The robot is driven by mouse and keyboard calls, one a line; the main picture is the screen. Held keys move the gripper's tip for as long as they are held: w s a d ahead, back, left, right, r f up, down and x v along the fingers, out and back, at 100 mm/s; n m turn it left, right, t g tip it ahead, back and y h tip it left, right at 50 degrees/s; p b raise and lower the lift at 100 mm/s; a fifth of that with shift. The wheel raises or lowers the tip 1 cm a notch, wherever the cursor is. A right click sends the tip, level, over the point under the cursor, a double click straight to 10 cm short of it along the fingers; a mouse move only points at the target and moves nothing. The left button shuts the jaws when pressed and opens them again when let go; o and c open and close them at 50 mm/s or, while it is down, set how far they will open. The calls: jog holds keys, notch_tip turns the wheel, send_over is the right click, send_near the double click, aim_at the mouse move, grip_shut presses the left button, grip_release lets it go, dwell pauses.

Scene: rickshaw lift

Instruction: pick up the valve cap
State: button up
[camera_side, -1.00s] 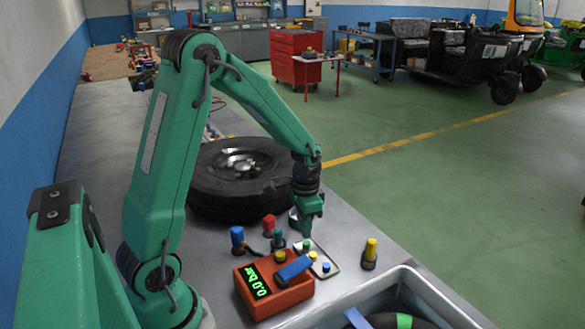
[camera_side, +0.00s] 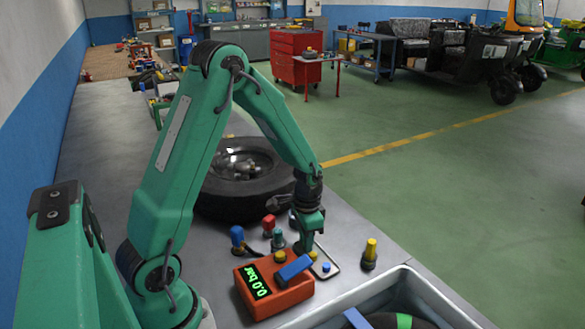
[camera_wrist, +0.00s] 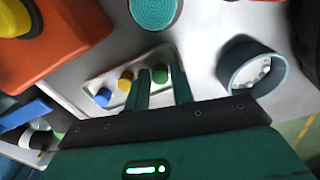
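A small tray (camera_side: 327,273) on the bench holds a green cap (camera_wrist: 160,73), a yellow cap (camera_wrist: 125,80) and a blue cap (camera_wrist: 103,97). In the side view I see the blue cap (camera_side: 327,266) and the yellow cap (camera_side: 313,256); my gripper hides the green one. My gripper (camera_side: 304,248) points down low over the tray. In the wrist view my gripper (camera_wrist: 162,76) is open, its two fingers apart. The green cap shows in the gap between the fingertips; I cannot tell whether either finger touches it. The yellow cap lies just left of the left finger.
The orange gauge box (camera_side: 273,293) reading 0.0 bar stands close to the tray. A tyre (camera_side: 228,206) lies behind. A yellow-topped bottle (camera_side: 369,256) and a grey bin (camera_side: 413,289) are at right. A round grey cup (camera_wrist: 252,68) stands right of my fingers.

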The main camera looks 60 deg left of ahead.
jog(key=c, duration=0.5)
jog(key=shift+o, duration=0.2)
jog(key=shift+r, duration=0.75)
jog(key=r, duration=0.3)
jog(key=shift+d, duration=0.25)
jog(key=s+d+r, duration=0.3)
jog(key=d+r, duration=0.3)
jog(key=d, duration=0.4)
jog(key=shift+s+d+r, duration=0.15)
jog(key=shift+d+r, duration=0.1)
jog(key=shift+d, duration=0.1)
